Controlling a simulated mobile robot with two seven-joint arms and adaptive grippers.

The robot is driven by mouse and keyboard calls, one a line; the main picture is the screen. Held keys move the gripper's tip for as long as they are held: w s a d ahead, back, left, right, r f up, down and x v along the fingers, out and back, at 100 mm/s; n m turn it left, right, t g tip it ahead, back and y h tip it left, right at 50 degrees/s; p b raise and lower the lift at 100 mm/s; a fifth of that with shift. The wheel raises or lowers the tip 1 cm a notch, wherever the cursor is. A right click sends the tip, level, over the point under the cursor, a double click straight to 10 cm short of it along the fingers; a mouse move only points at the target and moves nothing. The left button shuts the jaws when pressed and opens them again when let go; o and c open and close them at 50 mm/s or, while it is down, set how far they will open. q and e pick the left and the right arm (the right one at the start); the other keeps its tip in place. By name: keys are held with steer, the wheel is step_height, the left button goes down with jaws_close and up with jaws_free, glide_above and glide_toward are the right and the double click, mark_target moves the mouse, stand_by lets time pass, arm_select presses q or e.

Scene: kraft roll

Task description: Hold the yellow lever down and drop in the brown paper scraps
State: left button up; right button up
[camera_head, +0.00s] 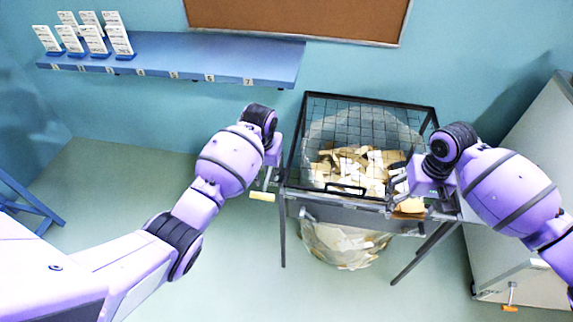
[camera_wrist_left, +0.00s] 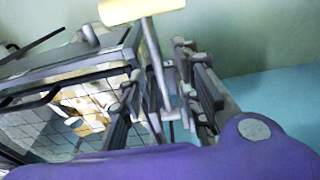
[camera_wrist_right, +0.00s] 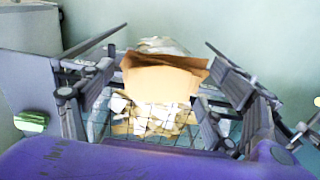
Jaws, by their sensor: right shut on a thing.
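The yellow lever (camera_head: 262,196) sticks out at the left front corner of the bin stand. In the left wrist view its yellow handle (camera_wrist_left: 140,10) tops a grey rod that passes between my left gripper's fingers. My left gripper (camera_head: 269,180) is open beside the lever; contact is unclear. My right gripper (camera_wrist_right: 165,85) is shut on a brown paper scrap (camera_wrist_right: 160,82), held at the bin's right front side. The scrap also shows in the head view (camera_head: 410,206). More brown and pale scraps (camera_head: 350,165) lie in the bin, under a black wire-mesh lid (camera_head: 365,112).
The bin's clear bag (camera_head: 345,245) hangs below the stand. A grey cabinet (camera_head: 525,120) stands close on the right. A blue shelf (camera_head: 210,58) with white cards on stands is on the back wall. The floor at front is clear.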

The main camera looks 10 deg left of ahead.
arm_select(q)
steer(key=shift+f, duration=0.2)
jaws_close()
